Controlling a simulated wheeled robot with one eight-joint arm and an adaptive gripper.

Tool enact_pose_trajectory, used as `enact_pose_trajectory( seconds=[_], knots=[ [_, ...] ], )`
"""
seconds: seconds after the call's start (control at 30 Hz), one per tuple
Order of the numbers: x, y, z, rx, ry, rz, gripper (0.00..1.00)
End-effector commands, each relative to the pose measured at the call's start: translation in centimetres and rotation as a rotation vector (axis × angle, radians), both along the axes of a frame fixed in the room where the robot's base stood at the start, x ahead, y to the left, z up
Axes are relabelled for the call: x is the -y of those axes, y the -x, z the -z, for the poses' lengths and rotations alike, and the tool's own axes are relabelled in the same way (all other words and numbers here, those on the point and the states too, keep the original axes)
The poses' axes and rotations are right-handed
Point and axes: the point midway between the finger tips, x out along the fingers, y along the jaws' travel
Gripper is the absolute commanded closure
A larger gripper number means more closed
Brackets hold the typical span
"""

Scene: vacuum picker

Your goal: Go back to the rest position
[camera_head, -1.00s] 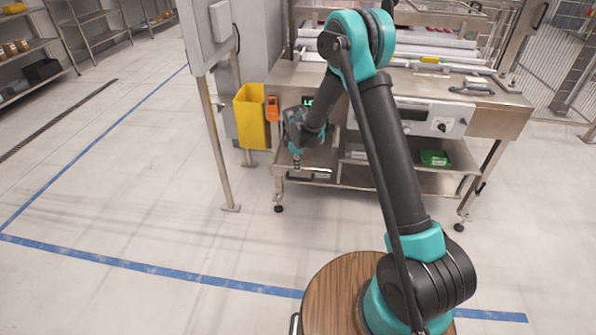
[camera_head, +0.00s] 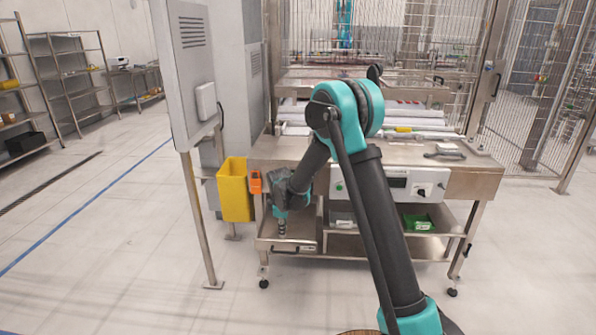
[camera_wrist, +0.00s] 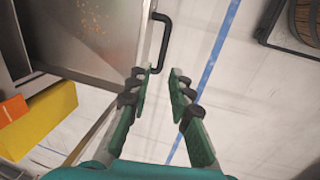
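My gripper (camera_head: 281,228) hangs pointing down at the front left of the steel workbench, in front of its lower shelf. In the wrist view my gripper (camera_wrist: 159,76) has its two green fingers apart, with nothing between them. Below and beyond the fingertips are a steel tray (camera_wrist: 112,35) with a black handle (camera_wrist: 162,42) and pale floor with a blue line. The gripper looks apart from the handle, but the exact gap is hard to tell. My arm is folded at a high elbow in front of the bench.
The steel workbench (camera_head: 470,182) stands ahead, with a green box (camera_head: 418,222) on its lower shelf. A yellow bin (camera_head: 235,192) and an orange item (camera_head: 256,182) are just left of my gripper. A grey cabinet (camera_head: 187,75) on posts stands further left. Floor at the left is clear.

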Motion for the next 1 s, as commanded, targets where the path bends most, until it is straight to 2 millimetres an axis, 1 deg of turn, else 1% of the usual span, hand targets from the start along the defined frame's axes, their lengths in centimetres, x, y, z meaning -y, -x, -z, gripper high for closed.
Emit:
enact_pose_trajectory(
  seconds=[0.13,0.27,0.4,0.5,0.57,0.73,0.87,1.0],
  knots=[
    [3.7,1.4,-2.7,0.011,-0.029,0.121,0.8],
    [8.0,3.6,-5.6,0.027,-0.07,0.281,0.8],
    [12.4,6.6,-8.2,0.044,-0.116,0.454,0.8],
    [15.3,9.1,-9.6,0.054,-0.149,0.578,0.8],
    [16.9,10.7,-10.3,0.062,-0.171,0.654,0.8],
    [21.2,15.6,-11.6,0.083,-0.229,0.861,0.8],
    [23.9,19.6,-11.9,0.1,-0.277,1.021,0.8],
    [26.2,24.0,-11.5,0.117,-0.33,1.191,0.8]
  ],
)
